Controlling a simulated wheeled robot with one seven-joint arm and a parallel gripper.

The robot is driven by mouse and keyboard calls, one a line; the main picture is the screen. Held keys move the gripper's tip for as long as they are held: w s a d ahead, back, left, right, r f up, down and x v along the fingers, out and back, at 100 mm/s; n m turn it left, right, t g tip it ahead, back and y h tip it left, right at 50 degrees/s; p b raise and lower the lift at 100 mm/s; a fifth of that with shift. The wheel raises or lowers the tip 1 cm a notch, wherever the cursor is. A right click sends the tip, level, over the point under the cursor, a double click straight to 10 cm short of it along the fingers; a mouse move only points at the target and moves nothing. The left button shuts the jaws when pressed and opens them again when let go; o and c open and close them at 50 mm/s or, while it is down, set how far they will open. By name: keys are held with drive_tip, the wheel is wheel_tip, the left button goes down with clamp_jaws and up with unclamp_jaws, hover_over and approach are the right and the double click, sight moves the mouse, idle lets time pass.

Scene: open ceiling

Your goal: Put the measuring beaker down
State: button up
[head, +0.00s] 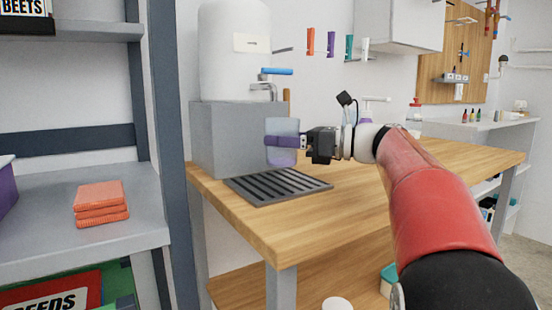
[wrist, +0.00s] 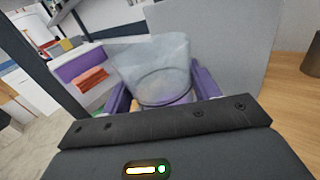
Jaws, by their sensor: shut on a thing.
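The measuring beaker (head: 283,130) is a translucent, pale bluish cup. In the head view it is upright, above the back of a dark slotted drip tray (head: 262,193) and under the tap (head: 268,86). My gripper (head: 284,142) has purple fingers and is shut around the beaker's middle. In the wrist view the beaker (wrist: 160,72) stands between the two purple fingers (wrist: 165,93). A gap seems to show between its base and the tray, but I cannot tell exactly how large.
A white tank (head: 235,50) stands on a grey block (head: 238,140) behind the beaker. The wooden counter (head: 350,195) has bare room in front and to the right of the tray. Folded orange cloths (head: 100,203) lie on a grey shelf (head: 45,225) at left.

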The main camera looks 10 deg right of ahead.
sight(276, 155)
drive_tip(key=shift+w+a, duration=0.35)
drive_tip(key=shift+a, duration=0.2)
drive_tip(key=shift+w+a+f, duration=0.15)
drive_tip(key=shift+a+f, duration=0.1)
drive_tip(key=shift+f+b, duration=0.75)
drive_tip(key=shift+f, duration=0.75)
drive_tip(key=o, duration=1)
drive_tip(key=shift+f, duration=0.15)
drive_tip(key=shift+o, duration=0.2)
drive_tip(key=shift+r, duration=0.2)
drive_tip(key=p+v, duration=0.1)
drive_tip(key=v, duration=1.1)
drive_tip(key=shift+d, duration=0.15)
